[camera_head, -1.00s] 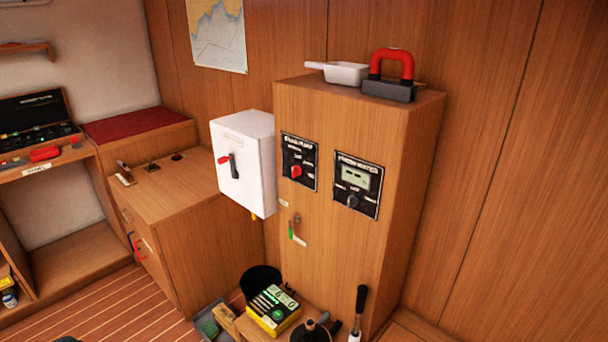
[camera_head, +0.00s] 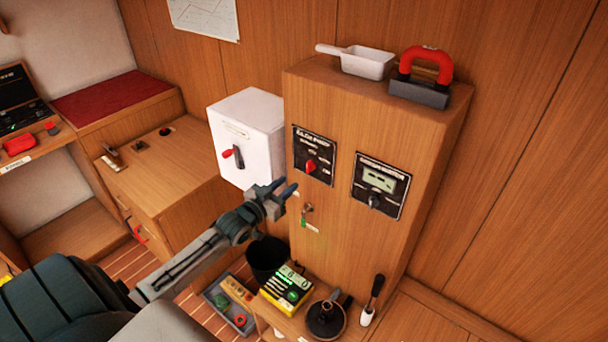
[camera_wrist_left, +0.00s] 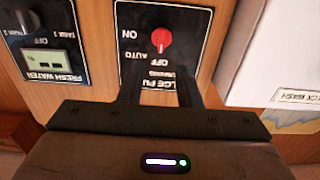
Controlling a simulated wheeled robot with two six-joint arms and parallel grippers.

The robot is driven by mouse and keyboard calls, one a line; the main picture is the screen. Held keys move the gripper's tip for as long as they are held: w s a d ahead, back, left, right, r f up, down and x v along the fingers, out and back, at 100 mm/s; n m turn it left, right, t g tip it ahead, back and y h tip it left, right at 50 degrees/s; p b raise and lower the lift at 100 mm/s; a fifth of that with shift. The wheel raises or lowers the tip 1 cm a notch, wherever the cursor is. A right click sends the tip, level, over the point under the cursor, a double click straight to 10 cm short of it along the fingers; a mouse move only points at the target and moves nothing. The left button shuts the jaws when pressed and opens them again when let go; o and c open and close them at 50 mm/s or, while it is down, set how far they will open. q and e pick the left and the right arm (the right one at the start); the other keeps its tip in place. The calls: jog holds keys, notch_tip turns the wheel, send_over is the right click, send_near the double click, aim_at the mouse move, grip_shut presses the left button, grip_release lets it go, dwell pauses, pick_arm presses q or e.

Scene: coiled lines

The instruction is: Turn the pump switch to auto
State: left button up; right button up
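The pump switch is a red knob (camera_head: 311,167) on a black panel (camera_head: 328,177) on the front of the wooden cabinet. It also shows upside down in the left wrist view (camera_wrist_left: 161,38), with ON, AUTO and OFF labels around it. Its pale mark seems to face the OFF side, but it is small. My left gripper (camera_head: 284,188) is just left of and below the panel in the head view, apart from the knob. Its two fingers (camera_wrist_left: 160,92) are spread with nothing between them and partly cover the panel's title. My right gripper is not in view.
A white box (camera_head: 246,135) with a red and black handle projects left of the panel. A fresh water panel (camera_head: 382,187) is to the right. A small key-like fitting (camera_head: 306,211) hangs below. A scoop (camera_head: 366,63) and a red-handled tool (camera_head: 425,68) lie on top.

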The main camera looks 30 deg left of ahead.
aim_at(307, 168)
pick_arm(q)
jog(key=w+b, duration=0.2)
jog(key=w, duration=0.2)
jog(key=w+b, duration=0.3)
jog(key=w, duration=0.1)
jog(key=shift+d+f, duration=0.15)
jog(key=shift+d, duration=0.05)
jog(key=shift+w, duration=0.55)
jog(key=shift+c, duration=0.2)
grip_shut()
